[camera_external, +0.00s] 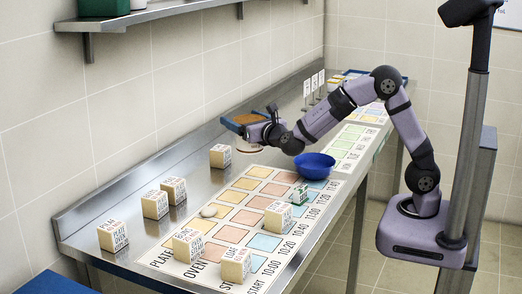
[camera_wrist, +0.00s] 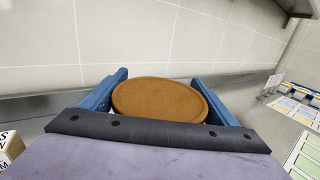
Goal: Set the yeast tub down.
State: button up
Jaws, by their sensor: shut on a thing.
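The yeast tub (camera_wrist: 160,100), seen as a round brown top, sits between the two blue fingers of my gripper (camera_wrist: 160,88) in the wrist view. In the external view my gripper (camera_external: 245,122) is shut on the tub (camera_external: 249,118) near the back of the steel counter (camera_external: 190,180), left of the blue bowl.
A blue bowl (camera_external: 315,166) stands beneath my forearm. A printed chart (camera_external: 235,225) with coloured squares covers the counter front. Several lettered cream blocks stand around it, one (camera_external: 220,156) near the gripper.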

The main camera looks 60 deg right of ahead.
jog(key=s+d+m+g+h+b, duration=0.1)
jog(key=d+m+g+h, duration=0.5)
jog(key=d, duration=1.5)
jog(key=shift+s+a+f, duration=0.1)
jog(key=shift+f, duration=2.2)
jog(key=shift+s+f, duration=0.1)
jog(key=shift+f, duration=2.2)
jog(key=shift+f, duration=0.2)
jog(key=o, duration=1.5)
jog(key=shift+n, duration=0.3)
jog(key=shift+a+r, duration=0.1)
jog(key=shift+r, duration=0.05)
jog(key=b+v, duration=0.2)
jog(key=v, duration=1)
